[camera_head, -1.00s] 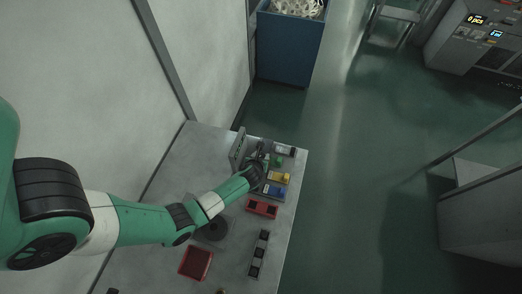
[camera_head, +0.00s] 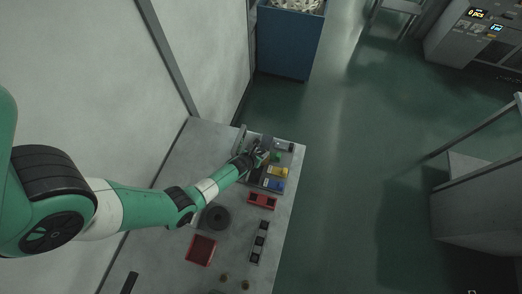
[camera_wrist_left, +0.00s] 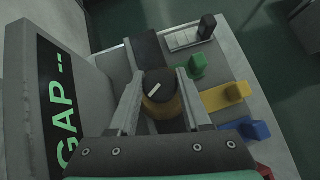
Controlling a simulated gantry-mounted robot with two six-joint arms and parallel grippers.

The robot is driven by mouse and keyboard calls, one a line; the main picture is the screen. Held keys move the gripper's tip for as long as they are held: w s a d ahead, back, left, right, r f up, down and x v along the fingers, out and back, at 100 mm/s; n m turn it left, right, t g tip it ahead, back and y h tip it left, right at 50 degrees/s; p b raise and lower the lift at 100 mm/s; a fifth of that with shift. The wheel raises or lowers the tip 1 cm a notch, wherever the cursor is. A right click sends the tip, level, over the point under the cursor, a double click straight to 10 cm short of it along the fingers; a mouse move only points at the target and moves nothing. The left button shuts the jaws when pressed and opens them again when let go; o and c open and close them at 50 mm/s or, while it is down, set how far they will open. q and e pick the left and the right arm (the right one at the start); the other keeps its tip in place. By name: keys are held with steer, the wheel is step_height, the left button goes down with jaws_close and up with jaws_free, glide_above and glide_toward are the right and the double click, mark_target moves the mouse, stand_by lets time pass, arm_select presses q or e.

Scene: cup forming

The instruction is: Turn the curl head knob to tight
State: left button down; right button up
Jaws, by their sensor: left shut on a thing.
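The knob (camera_wrist_left: 158,88) has a dark round top with a white pointer line and a brass-coloured body. In the left wrist view it sits between the two fingers of my left gripper (camera_wrist_left: 158,100), which is shut on it. The pointer slants up to the right in that view. I cannot read any markings around the knob. In the head view my left gripper (camera_head: 256,154) is at the far end of the grey table, and the knob is too small and covered to make out. My right gripper is not in view.
A panel with green "GAP --" lettering (camera_wrist_left: 62,112) stands close left of the gripper. Green (camera_wrist_left: 194,66), yellow (camera_wrist_left: 226,96) and blue (camera_wrist_left: 246,130) blocks sit close on the right. A red holder (camera_head: 262,201) and red tray (camera_head: 201,250) lie nearer on the table (camera_head: 165,180).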

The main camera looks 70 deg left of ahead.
arm_select(q)
steer(key=shift+c, duration=1.8)
jaws_free()
steer(key=shift+r, duration=0.1)
steer(key=shift+s+d+r+p, duration=0.1)
steer(key=shift+s+r+p, duration=0.05)
steer(key=shift+r+p, duration=0.15)
steer(key=p+v, duration=0.5)
steer(key=v, duration=0.6)
steer(key=shift+f, duration=0.1)
